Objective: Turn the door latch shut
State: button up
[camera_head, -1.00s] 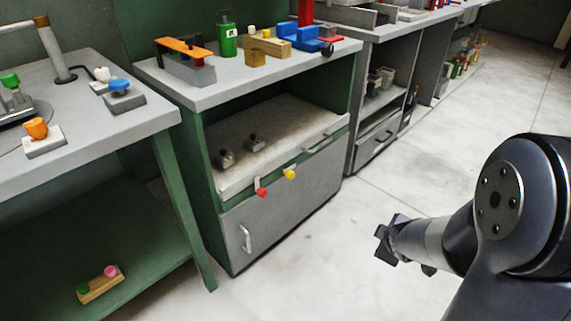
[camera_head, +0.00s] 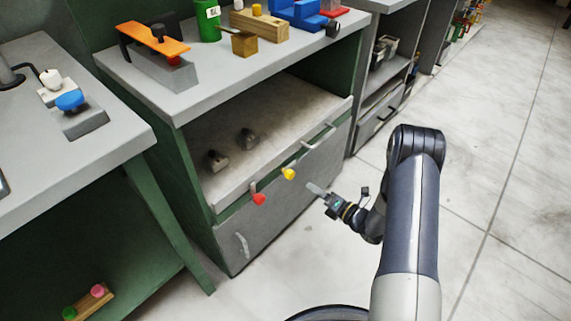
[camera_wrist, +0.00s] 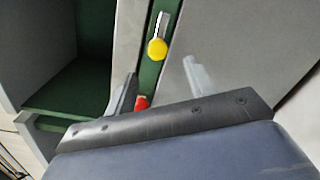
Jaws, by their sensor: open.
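A yellow knob (camera_head: 289,174) and a red knob (camera_head: 258,198) stick out on short metal levers along the seam between the upper drawer front and the grey lower door (camera_head: 285,212). I cannot tell which one is the door latch. The yellow knob (camera_wrist: 157,48) also shows in the wrist view, with its silver lever running up. The red knob (camera_wrist: 141,102) is partly hidden behind my left finger there. My gripper (camera_head: 316,189) is in front of the door, just right of and below the yellow knob. In the wrist view my gripper (camera_wrist: 160,72) is open and empty, its fingers spread below the yellow knob.
The door has a handle (camera_head: 242,245). Another bench (camera_head: 75,165) stands left. The floor at right is clear.

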aim_at(293, 176)
jog(key=shift+n+y, duration=0.3)
jog(key=shift+n, duration=0.1)
jog(key=b+x, duration=0.1)
jog(key=x, duration=1)
jog(key=shift+a+f+b, duration=0.1)
jog(key=shift+a+b, duration=0.1)
jog(key=shift+b, duration=0.1)
jog(key=shift+s, duration=0.1)
jog(key=shift+c, duration=0.5)
jog(key=c, duration=0.9)
jog(key=shift+o, duration=0.2)
